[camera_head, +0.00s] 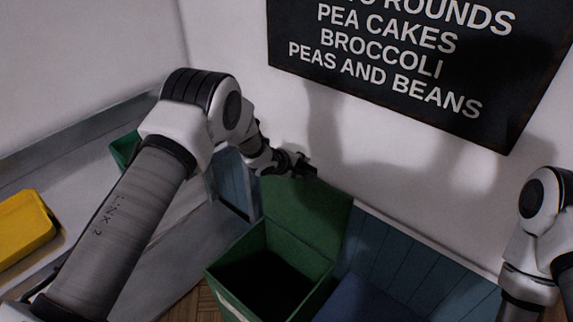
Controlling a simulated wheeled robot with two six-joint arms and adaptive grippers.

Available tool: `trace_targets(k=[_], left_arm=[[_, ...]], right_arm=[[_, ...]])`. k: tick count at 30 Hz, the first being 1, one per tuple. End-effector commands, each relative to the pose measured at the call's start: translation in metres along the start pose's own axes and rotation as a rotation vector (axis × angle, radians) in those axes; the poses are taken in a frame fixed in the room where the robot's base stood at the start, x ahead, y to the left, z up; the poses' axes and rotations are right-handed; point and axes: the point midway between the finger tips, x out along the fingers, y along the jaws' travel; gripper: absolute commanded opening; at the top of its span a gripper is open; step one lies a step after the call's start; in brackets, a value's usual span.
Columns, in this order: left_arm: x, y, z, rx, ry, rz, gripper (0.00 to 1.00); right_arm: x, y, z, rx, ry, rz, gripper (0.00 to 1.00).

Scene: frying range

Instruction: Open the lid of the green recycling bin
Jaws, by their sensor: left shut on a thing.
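The green recycling bin (241,262) stands at the lower middle of the head view. Its lid (315,218) is raised and stands roughly upright at the back of the bin, near the wall. The dark inside of the bin is visible. My left gripper (305,168) is at the top edge of the lid, shut on it. My right arm shows at the right edge, but its gripper is out of view.
A blue bin (365,300) stands to the right of the green one. Blue panelling (415,262) and a white wall are behind. A black menu board (410,60) hangs above. A yellow tray (25,228) lies on the counter at left.

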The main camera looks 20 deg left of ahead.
Motion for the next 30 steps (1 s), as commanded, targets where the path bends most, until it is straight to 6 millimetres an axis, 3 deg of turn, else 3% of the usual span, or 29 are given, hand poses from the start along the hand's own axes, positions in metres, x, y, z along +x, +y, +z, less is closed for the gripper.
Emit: trace_targets(k=[1,16,17,30], left_arm=[[0.0039,-0.0065,0.0039,0.002,-0.004,-0.015,0.00],[0.0096,-0.0062,0.0070,0.003,-0.004,-0.020,0.00],[0.0096,-0.0063,0.0070,0.003,-0.004,-0.020,0.44],[0.0083,-0.0022,0.0054,0.001,-0.002,-0.013,0.44]], right_arm=[[-0.0023,0.0000,0.0001,0.000,0.000,0.000,0.40],[-0.0035,0.0000,0.0000,0.000,0.000,0.000,0.40],[-0.0035,0.0000,0.0000,0.000,0.000,0.000,0.40],[-0.0043,0.0000,0.0000,0.000,0.000,0.000,0.40]])
